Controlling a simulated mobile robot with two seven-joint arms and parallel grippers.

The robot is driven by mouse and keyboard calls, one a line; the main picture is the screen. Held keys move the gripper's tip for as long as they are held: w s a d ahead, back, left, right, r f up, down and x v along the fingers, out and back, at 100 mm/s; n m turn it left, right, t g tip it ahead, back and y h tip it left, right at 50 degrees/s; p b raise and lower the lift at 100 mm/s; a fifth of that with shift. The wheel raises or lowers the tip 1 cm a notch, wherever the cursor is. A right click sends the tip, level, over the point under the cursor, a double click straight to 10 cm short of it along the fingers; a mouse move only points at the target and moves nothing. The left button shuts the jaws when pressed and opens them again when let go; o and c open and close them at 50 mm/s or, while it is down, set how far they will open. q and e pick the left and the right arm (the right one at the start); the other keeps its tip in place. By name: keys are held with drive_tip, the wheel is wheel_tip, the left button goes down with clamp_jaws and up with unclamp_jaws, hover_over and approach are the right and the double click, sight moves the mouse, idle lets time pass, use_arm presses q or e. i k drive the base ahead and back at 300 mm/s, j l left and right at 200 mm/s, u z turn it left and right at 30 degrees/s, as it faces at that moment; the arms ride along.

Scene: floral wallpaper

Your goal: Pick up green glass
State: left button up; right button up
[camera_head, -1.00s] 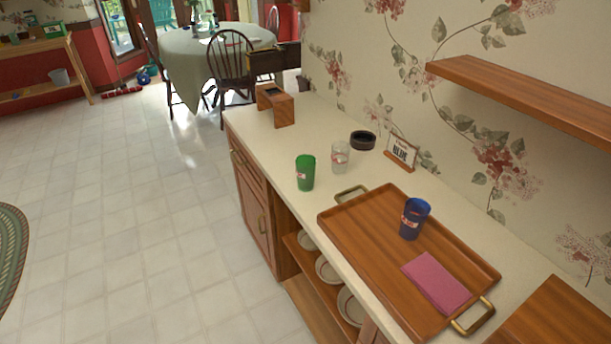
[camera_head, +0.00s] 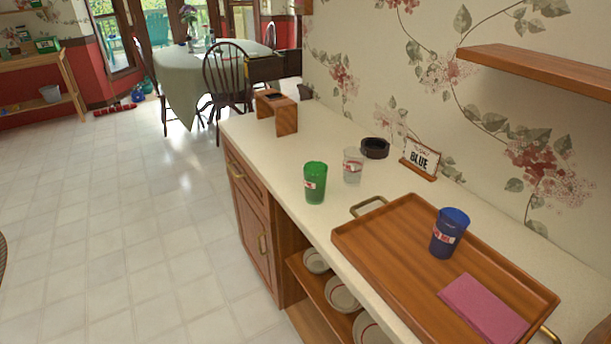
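The green glass (camera_head: 315,183) stands upright on the cream countertop, near its front edge and left of the wooden tray. It has a small white and red label. A clear glass (camera_head: 353,166) stands close behind it to the right, with a narrow gap between them. A blue glass (camera_head: 449,233) stands on the wooden tray (camera_head: 375,243). Neither of my grippers shows in the head view.
A folded pink napkin (camera_head: 484,308) lies on the tray. A dark round dish (camera_head: 375,148) and a sign reading BLUE (camera_head: 421,159) stand by the wall. A wooden stand (camera_head: 276,112) is at the counter's far end. A wall shelf (camera_head: 540,70) juts out at upper right. The floor at left is clear.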

sight(314, 172)
drive_tip(key=i+j+z, duration=0.45)
drive_tip(key=i+j, duration=0.45)
drive_tip(key=j, duration=0.1)
